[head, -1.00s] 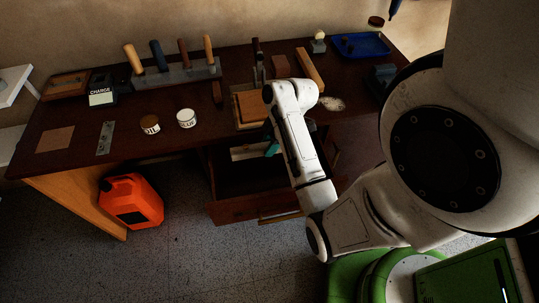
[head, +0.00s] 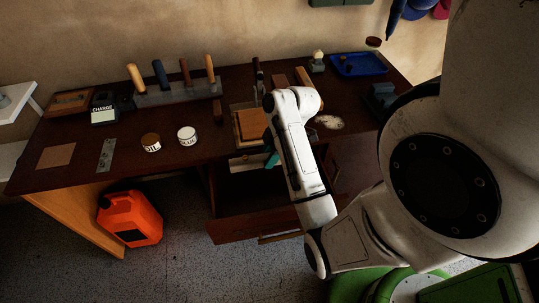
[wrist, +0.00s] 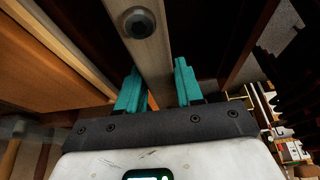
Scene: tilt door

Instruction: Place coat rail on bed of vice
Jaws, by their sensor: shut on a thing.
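My gripper (wrist: 158,92) has teal fingers on both sides of a pale wooden bar with a dark round knob, which looks like the coat rail (wrist: 150,55). It is shut on the bar. In the head view my arm hides most of the gripper; a teal finger (head: 271,160) shows at the desk's front edge, above the open drawer. A pale strip beside it (head: 244,163) may be the rail's end. A dark blue-grey block (head: 379,97) at the desk's right end may be the vice; its bed cannot be made out.
The dark desk (head: 100,180) holds a tool rack (head: 178,93), oil tin (head: 151,142), glue tin (head: 187,135), wooden block (head: 250,126) and blue tray (head: 360,65). The open drawer (head: 250,225) juts out below. An orange can (head: 130,218) stands on the floor.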

